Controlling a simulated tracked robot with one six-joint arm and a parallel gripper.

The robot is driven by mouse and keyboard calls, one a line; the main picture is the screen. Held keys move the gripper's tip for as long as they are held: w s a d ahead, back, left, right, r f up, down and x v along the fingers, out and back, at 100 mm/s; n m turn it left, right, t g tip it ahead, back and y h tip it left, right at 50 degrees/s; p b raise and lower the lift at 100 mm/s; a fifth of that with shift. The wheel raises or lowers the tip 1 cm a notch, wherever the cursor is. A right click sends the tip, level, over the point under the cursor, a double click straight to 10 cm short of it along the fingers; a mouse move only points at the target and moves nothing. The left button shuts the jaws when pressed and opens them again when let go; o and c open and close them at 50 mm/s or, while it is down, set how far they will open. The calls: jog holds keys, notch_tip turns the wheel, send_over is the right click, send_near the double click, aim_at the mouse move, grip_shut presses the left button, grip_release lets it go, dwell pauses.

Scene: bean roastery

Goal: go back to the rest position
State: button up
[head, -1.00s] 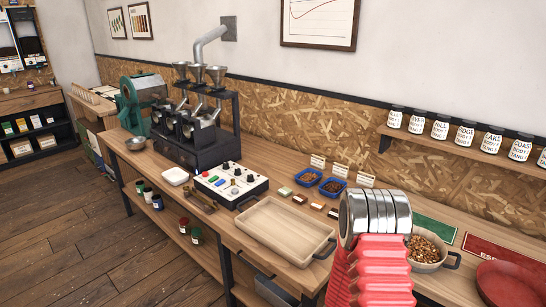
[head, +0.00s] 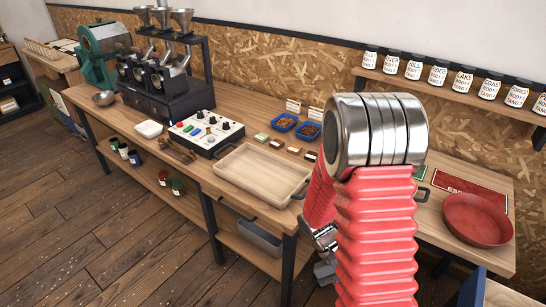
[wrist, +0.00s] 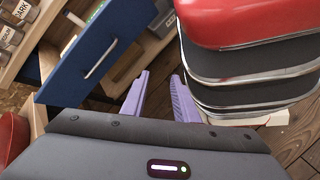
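My gripper (wrist: 156,88) shows in the wrist view with two purple fingers apart and nothing between them. In the head view my red ribbed arm with its steel joint fills the middle right. Only some grey and silver parts near my wrist show to its left, low in front of the bench (head: 245,210). The fingers cannot be made out there. In the wrist view a blue drawer or door front with a metal handle (wrist: 98,60) is beyond the fingers on the left.
A wooden tray (head: 262,195), a control box (head: 206,133) and a red round pan (head: 478,219) stand on the bench. A blue-sided unit (head: 468,289) is at the lower right. In the wrist view a red-topped stack (wrist: 250,60) is close on the right. Floor lies open at left.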

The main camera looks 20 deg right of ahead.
jog(key=w+a+r+n+t+y, duration=0.25)
jog(key=a+r+t, duration=0.2)
jog(key=r, duration=0.25)
jog(key=w+a+r+n+t+y, duration=0.1)
jog(key=w+a+r+t, duration=0.3)
jog(key=a+r, duration=0.25)
jog(key=a+r+t, duration=0.2)
jog(key=r+t, duration=0.1)
jog(key=r, duration=0.4)
jog(key=a+r+t, duration=0.2)
jog(key=r+t, duration=0.1)
jog(key=r, duration=0.4)
jog(key=shift+s+a+r, duration=0.15)
jog(key=shift+s+a, duration=0.25)
jog(key=shift+n+y, duration=0.25)
